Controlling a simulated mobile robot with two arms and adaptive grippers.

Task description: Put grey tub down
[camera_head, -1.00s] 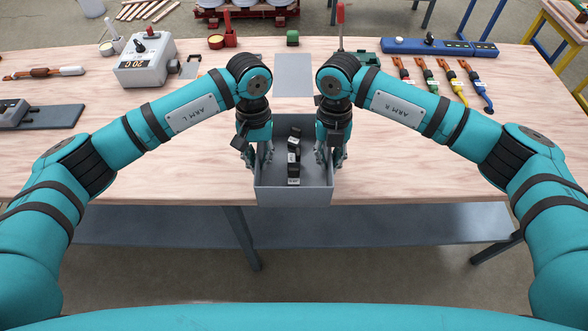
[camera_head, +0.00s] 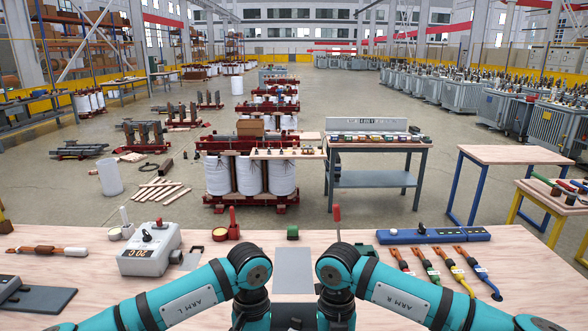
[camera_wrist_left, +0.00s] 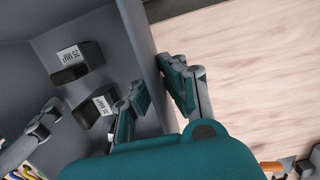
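The grey tub (camera_head: 294,316) shows only as a dark strip between my wrists at the bottom of the head view. The left wrist view looks into the tub (camera_wrist_left: 95,35), where two black blocks with white labels (camera_wrist_left: 82,62) (camera_wrist_left: 98,106) lie. My left gripper (camera_wrist_left: 157,88) has one finger inside and one outside the tub's side wall, with the wall pinched between them. Part of my right gripper (camera_wrist_left: 32,134) shows across the tub; its grip is hidden. A flat grey rectangle (camera_head: 294,270) lies on the table beyond the tub.
A small green block (camera_head: 293,232) stands behind the grey rectangle.

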